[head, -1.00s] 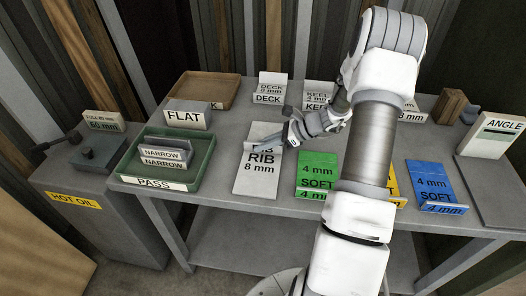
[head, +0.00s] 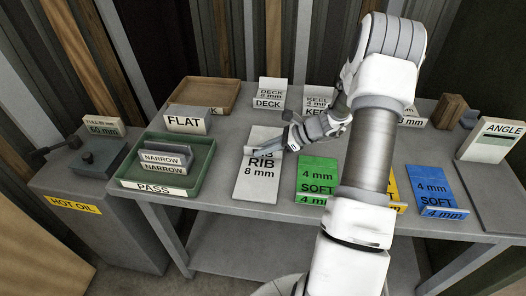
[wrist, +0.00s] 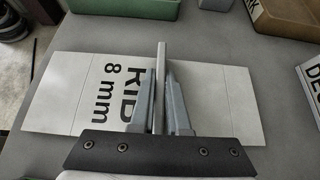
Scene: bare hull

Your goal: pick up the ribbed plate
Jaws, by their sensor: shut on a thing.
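The ribbed plate (head: 252,184) is a light grey plate marked RIB 8 mm. It looks to be lying flat on the grey table, in the middle, left of the green plate. In the wrist view the plate (wrist: 62,92) lies crosswise, with a thin upright rib (wrist: 161,55) standing across its middle. My gripper (head: 285,146) reaches in from the right, low over the plate. In the wrist view my gripper (wrist: 160,78) has one finger on each side of the rib and is shut on it. The gripper hides part of the plate's lettering.
A green PASS tray (head: 203,176) with NARROW pieces stands to the left. The FLAT block (head: 187,122) and a brown tray (head: 232,90) are behind it. A green SOFT plate (head: 318,176) lies close on the right, a blue one (head: 430,184) farther right.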

